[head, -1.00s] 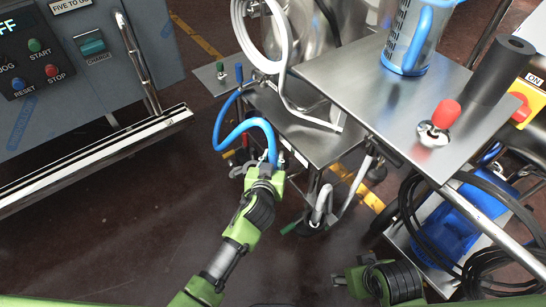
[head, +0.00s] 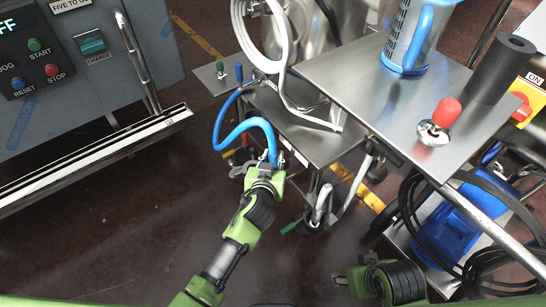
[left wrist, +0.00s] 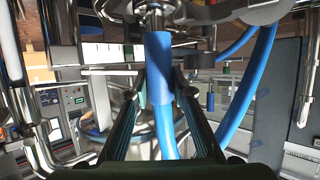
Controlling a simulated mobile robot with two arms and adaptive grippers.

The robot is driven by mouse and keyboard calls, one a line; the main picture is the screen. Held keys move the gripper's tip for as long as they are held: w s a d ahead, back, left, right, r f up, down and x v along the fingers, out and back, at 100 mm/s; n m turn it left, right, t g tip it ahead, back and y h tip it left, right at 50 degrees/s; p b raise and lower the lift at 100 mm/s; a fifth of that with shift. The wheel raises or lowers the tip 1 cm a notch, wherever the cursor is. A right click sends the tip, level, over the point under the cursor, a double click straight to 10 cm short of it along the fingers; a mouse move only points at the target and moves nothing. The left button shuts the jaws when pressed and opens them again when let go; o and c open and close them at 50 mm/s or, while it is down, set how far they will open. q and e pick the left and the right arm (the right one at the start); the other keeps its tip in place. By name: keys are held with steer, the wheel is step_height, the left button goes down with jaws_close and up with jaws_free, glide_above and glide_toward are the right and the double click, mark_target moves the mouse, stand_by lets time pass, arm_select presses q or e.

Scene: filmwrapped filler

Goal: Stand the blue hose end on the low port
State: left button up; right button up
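The blue hose end (left wrist: 159,68) is a thick blue sleeve, upright in the left wrist view, between the two dark fingers of my left gripper (left wrist: 161,82). The fingers appear closed against its sides. A metal fitting (left wrist: 155,17) sits directly at the top of the sleeve; I cannot tell whether it is the low port or whether they are joined. In the head view the blue hose (head: 236,132) loops down to my left gripper (head: 267,172), beside the lower steel shelf. My right gripper (head: 352,281) is low at the right, its fingers not clear.
A steel cart top (head: 375,110) carries a blue-handled jug (head: 408,38), a red knob (head: 446,112) and a black roll (head: 500,70). A grey control cabinet (head: 65,100) stands at left. Black cables (head: 480,215) hang at right. The dark floor (head: 150,230) is clear.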

arm_select(q)
steer(key=o, duration=0.3)
steer(key=shift+o, duration=0.2)
steer(key=shift+f, duration=0.1)
steer(key=shift+s, duration=0.1)
steer(key=v, duration=1.2)
